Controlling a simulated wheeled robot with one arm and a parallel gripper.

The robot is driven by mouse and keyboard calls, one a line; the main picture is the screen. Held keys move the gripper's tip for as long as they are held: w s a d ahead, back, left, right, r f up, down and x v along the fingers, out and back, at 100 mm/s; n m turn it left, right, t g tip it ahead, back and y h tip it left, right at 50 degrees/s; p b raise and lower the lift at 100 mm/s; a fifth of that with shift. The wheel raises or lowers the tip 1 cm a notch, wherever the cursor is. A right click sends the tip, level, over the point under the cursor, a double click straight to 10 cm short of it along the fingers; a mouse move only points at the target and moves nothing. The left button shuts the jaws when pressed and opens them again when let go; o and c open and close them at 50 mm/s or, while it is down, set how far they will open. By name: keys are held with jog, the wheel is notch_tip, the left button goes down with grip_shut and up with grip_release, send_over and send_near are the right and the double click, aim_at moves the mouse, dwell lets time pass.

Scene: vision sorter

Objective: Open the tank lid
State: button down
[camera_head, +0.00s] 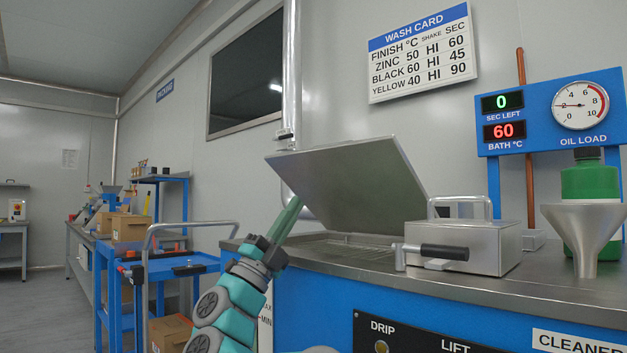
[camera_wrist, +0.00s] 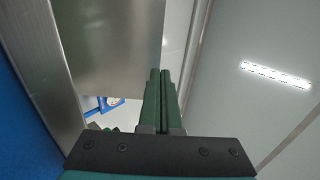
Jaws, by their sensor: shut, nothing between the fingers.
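The tank lid (camera_head: 350,188) is a flat grey metal plate, raised and tilted over the opening in the steel counter (camera_head: 465,285). In the wrist view a grey metal plate (camera_wrist: 110,45), which looks like the lid, fills the upper left. My gripper (camera_head: 294,208) has long green fingers, held together and empty. They reach up to the left part of the lid's underside; I cannot tell whether they touch it. In the wrist view my gripper (camera_wrist: 160,75) points upward beside the plate's right edge.
A steel box with a handle (camera_head: 465,243) and a black-gripped lever (camera_head: 440,251) stand right of the opening. A funnel (camera_head: 585,235) and green bottle (camera_head: 590,190) are at the far right. A blue cart (camera_head: 165,270) stands left of my arm.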

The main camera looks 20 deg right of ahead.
aim_at(329, 149)
jog(key=x, duration=1.3)
jog(key=shift+w+d+r, duration=0.1)
jog(key=shift+w+r, duration=0.05)
jog(key=shift+r, duration=0.25)
